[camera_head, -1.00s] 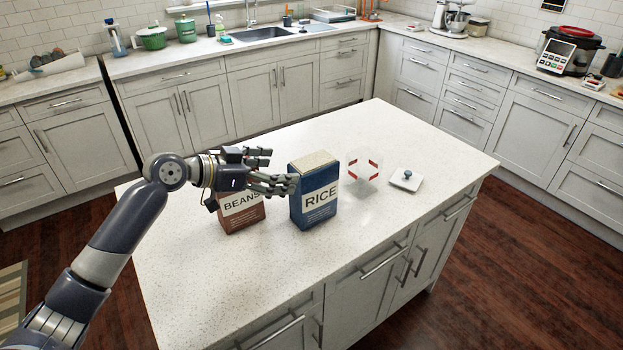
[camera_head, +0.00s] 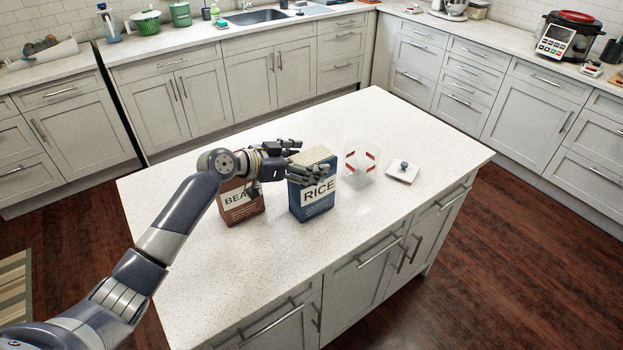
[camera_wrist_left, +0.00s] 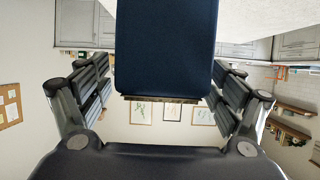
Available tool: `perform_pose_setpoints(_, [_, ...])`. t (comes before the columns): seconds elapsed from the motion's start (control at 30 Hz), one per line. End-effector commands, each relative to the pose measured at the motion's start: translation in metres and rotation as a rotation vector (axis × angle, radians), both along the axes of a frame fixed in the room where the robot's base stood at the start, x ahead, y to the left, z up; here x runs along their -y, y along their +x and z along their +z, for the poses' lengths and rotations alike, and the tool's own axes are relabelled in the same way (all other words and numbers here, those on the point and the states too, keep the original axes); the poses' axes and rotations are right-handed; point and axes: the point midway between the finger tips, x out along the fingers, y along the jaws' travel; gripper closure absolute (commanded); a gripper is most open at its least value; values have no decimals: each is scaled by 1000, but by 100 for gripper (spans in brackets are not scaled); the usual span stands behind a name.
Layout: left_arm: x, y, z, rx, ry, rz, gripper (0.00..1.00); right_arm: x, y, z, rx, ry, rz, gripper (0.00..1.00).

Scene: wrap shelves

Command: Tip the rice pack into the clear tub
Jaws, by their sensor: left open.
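The blue rice pack (camera_head: 313,195) stands upright on the island counter. My left gripper (camera_head: 305,163) is at the top of the pack, with its fingers open. In the left wrist view the pack's blue side (camera_wrist_left: 166,45) reaches in between the open fingers, with a gap on each side. The clear tub (camera_head: 361,167) with red marks stands just right of the pack. My right gripper is not in view.
A brown beans box (camera_head: 241,207) stands left of the rice pack, partly hidden behind my left arm. The front and right parts of the island counter (camera_head: 230,270) are clear. Sink counters with kitchen items run along the walls.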

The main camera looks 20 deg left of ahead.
Motion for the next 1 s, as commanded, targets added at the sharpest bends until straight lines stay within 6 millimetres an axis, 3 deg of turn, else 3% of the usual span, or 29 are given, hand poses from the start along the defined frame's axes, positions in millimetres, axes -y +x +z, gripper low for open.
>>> perform_pose_setpoints(0.17, [8, 11, -5, -1, 0, 1, 14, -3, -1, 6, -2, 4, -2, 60])
perform_pose_setpoints(0.43, [9, 12, -7, 0, 2, 1, 14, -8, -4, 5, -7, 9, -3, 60])
perform_pose_setpoints(0.8, [9, 11, -7, 0, 2, 1, 98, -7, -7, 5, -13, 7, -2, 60])
perform_pose_setpoints(1.0, [9, 12, -4, 6, -1, 1, 100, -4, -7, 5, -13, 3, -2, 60])
